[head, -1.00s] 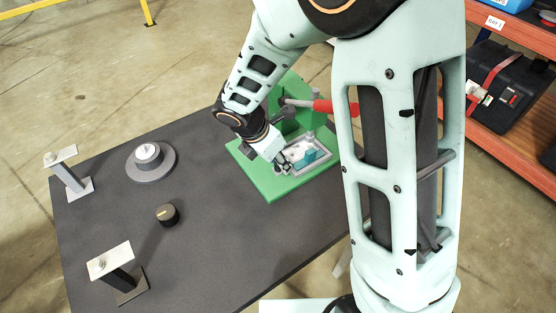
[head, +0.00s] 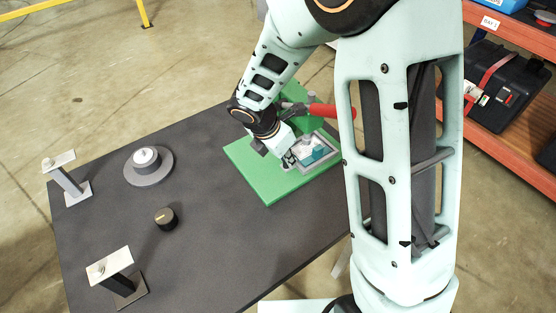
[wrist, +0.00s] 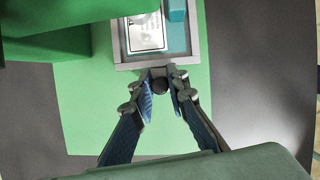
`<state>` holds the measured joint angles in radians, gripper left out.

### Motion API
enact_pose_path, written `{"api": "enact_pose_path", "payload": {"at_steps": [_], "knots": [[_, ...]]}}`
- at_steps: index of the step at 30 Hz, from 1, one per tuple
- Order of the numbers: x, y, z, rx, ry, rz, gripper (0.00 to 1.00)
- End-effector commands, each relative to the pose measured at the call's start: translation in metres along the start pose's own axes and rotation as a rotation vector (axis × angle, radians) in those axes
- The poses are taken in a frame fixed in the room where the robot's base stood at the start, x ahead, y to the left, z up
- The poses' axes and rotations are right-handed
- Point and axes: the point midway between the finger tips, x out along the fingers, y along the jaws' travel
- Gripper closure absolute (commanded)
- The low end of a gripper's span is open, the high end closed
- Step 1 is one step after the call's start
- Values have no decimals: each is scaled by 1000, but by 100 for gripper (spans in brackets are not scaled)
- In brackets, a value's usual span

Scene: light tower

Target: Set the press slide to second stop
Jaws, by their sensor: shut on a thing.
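The press has a green base plate (head: 262,186) and a green upright body (head: 317,124) with a red-handled lever (head: 334,111). Its slide is a grey-framed tray (head: 325,160) with a white card and a teal block inside; it also shows in the wrist view (wrist: 124,63). A dark round knob (wrist: 159,86) is on the slide's near end. My gripper (wrist: 162,92) is closed around this knob, one finger on each side. In the head view my gripper (head: 290,160) is at the tray's left end. Stop marks cannot be made out.
The dark table (head: 200,240) also holds a round grey disc with a white button (head: 147,158), a black knob (head: 166,217) and two posts with pale plates (head: 58,160) (head: 109,266). The green body (wrist: 48,45) stands close at left in the wrist view.

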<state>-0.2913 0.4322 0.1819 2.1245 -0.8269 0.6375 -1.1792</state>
Motion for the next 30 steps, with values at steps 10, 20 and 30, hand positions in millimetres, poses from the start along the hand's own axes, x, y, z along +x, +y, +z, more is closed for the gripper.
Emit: {"api": "enact_pose_path", "payload": {"at_steps": [10, 20, 30], "knots": [[-1, 1, -3, -3, 3, 3, 70], [-3, 1, -3, -3, 3, 4, 68], [-57, 2, -2, -1, 1, 9, 68]]}}
